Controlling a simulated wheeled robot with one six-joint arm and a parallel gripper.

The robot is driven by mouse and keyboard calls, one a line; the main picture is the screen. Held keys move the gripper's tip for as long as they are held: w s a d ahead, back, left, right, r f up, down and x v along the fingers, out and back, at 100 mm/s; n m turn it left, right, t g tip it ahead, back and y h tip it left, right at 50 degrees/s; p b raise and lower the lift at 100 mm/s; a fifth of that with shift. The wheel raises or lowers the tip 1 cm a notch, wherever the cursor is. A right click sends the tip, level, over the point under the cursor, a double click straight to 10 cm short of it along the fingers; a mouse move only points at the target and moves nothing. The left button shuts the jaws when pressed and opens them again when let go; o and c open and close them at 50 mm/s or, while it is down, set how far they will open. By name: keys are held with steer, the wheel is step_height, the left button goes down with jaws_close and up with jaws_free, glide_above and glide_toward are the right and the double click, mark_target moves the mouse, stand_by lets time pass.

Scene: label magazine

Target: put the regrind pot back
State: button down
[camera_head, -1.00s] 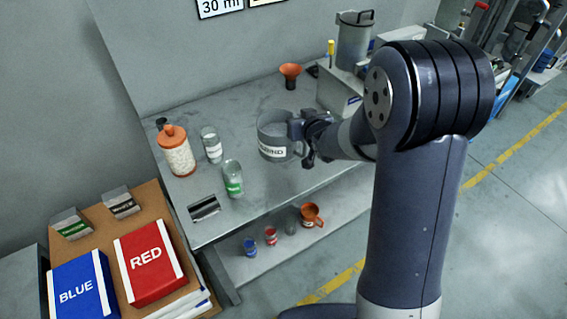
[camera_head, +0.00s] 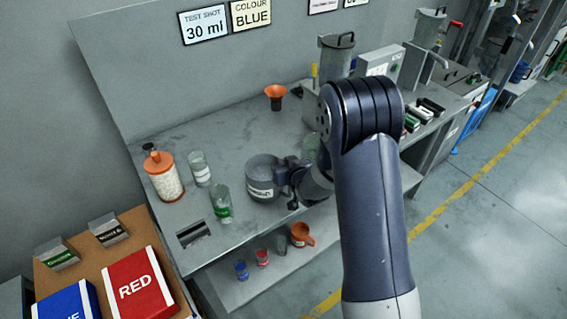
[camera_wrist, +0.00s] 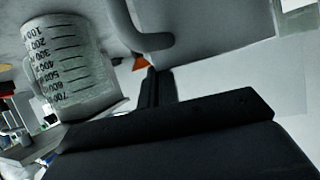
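The regrind pot (camera_head: 262,178) is a grey cylinder with a white label, partly covered by my gripper. My gripper (camera_head: 287,178) is at its right side and appears shut on its handle. In the wrist view the pale pot (camera_wrist: 205,25) and its curved handle (camera_wrist: 150,38) show at the top, by the dark fingers (camera_wrist: 157,90). The pot looks upright, over the front part of the bench (camera_head: 235,130). I cannot tell whether its base touches the bench.
Two cups, one white-labelled (camera_head: 200,170) and one green-labelled (camera_head: 221,205), and an orange-lidded jar (camera_head: 163,178) stand left of the pot. An orange funnel (camera_head: 275,92) is behind. A graduated jug (camera_wrist: 68,65) is near my gripper. An orange jug (camera_head: 302,235) is on the lower shelf.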

steer(key=shift+f+b, duration=0.2)
steer(key=shift+b, duration=0.1)
steer(key=c, duration=1.7)
jaws_free()
steer(key=shift+r+p, duration=0.2)
steer(key=shift+p, duration=0.1)
steer(key=b+v, duration=0.2)
steer(key=v, duration=1)
